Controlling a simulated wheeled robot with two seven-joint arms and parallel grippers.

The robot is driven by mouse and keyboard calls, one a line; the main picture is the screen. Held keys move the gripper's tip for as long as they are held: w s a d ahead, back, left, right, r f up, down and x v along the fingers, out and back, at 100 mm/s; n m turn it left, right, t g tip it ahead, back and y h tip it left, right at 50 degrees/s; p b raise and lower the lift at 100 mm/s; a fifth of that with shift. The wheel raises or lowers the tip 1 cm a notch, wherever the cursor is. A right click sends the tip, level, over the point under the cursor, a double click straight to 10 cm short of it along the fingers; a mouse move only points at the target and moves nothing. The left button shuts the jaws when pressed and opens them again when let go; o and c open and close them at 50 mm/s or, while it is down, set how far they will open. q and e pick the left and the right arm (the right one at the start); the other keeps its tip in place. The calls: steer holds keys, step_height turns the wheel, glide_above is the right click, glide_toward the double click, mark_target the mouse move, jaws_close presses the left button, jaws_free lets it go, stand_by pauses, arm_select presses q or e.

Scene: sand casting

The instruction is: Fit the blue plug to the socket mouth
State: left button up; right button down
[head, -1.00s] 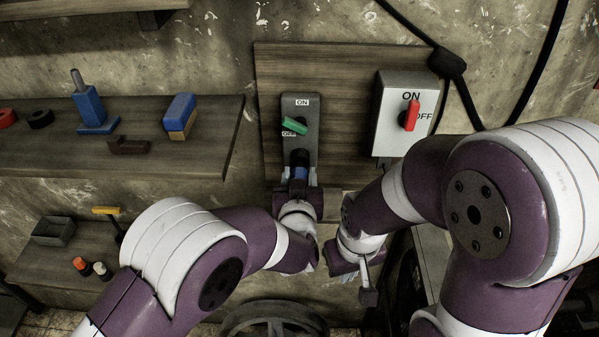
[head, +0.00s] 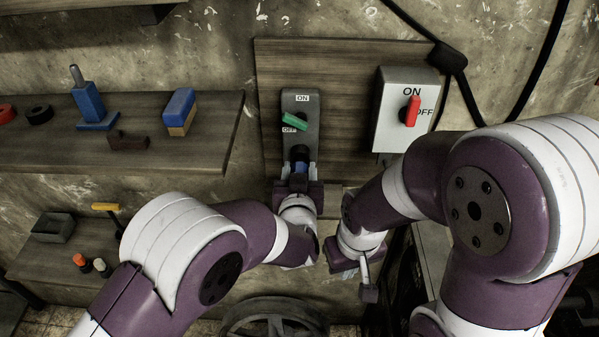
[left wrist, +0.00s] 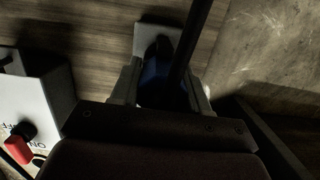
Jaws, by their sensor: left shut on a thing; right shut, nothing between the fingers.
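The socket is a grey wall box (head: 312,108) with a green lever (head: 295,122) tilted near its OFF label. Its dark round mouth (head: 299,152) is at the lower end. My left gripper (head: 299,170) is shut on the blue plug (head: 300,167), just below the mouth and in line with it. In the left wrist view the plug (left wrist: 155,82) sits between the fingers, against a pale plate, partly covered by a dark bar. I cannot tell how far it is in the mouth. My right gripper (head: 345,268) is shut and empty, lower right.
A grey switch box (head: 390,135) with a red handle stands right of the socket on the wooden board (head: 345,70). A shelf (head: 60,150) at left carries blue blocks and rings. A lower shelf (head: 60,260) holds a grey tray. A handwheel (head: 275,312) is below.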

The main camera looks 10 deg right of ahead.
arm_select(q)
steer(key=shift+w+d+b, duration=0.2)
steer(key=shift+w+b, duration=0.15)
steer(key=shift+w, duration=0.25)
stand_by(1.4)
steer(key=shift+v, duration=1.3)
steer(key=shift+f, duration=0.15)
stand_by(1.0)
steer(key=shift+b+x, duration=0.4)
steer(key=shift+x, duration=0.85)
steer(key=o, duration=1.2)
